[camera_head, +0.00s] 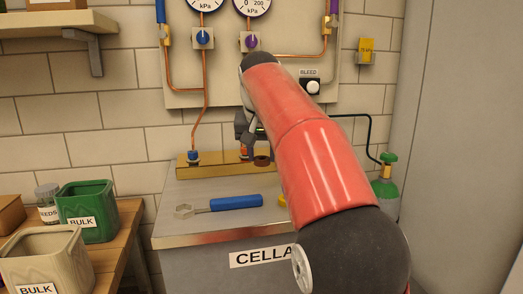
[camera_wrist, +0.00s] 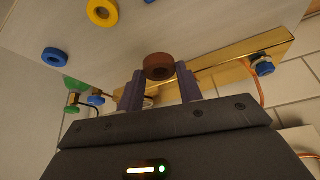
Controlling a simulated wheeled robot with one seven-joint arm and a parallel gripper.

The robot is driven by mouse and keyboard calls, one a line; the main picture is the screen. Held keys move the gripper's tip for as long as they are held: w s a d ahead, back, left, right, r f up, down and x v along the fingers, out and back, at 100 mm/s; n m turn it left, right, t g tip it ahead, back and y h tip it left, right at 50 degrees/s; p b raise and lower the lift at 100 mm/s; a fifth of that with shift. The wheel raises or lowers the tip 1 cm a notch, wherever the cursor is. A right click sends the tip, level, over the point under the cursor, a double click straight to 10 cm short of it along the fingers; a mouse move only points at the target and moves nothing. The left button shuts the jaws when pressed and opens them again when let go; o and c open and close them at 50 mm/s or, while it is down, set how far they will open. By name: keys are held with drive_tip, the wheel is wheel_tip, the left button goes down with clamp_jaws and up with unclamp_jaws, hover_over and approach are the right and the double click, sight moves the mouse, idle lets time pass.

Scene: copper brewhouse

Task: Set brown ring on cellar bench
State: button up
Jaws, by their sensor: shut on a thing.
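The brown ring (camera_wrist: 159,67) is between the two fingers of my gripper (camera_wrist: 160,84) in the wrist view, at their tips. In the head view the small brown ring (camera_head: 262,161) shows below my gripper (camera_head: 250,143), over the back part of the cellar bench (camera_head: 172,222). I cannot tell whether the ring touches the bench top. The bench is a grey-topped block with a partly hidden label reading "CELLA". My red arm hides its right side.
A blue-handled tool (camera_head: 228,203) lies on the bench. A yellow ring (camera_wrist: 102,12) and a blue ring (camera_wrist: 55,57) lie there in the wrist view. A brass bar (camera_head: 200,170) runs along the back, below a gauge panel (camera_head: 225,86). Bins, one green (camera_head: 88,208), stand left.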

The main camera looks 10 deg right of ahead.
sight(261, 161)
drive_tip(key=shift+f+b, duration=2.5)
drive_tip(key=shift+f, duration=1.25)
drive_tip(key=shift+f+b, duration=0.3)
drive_tip(key=shift+f, duration=0.1)
drive_tip(key=o, duration=0.5)
drive_tip(key=shift+o, duration=0.4)
drive_tip(key=o, duration=0.5)
drive_tip(key=shift+r, duration=0.1)
drive_tip(key=shift+p+v, duration=2.8)
drive_tip(key=shift+v, duration=1.2)
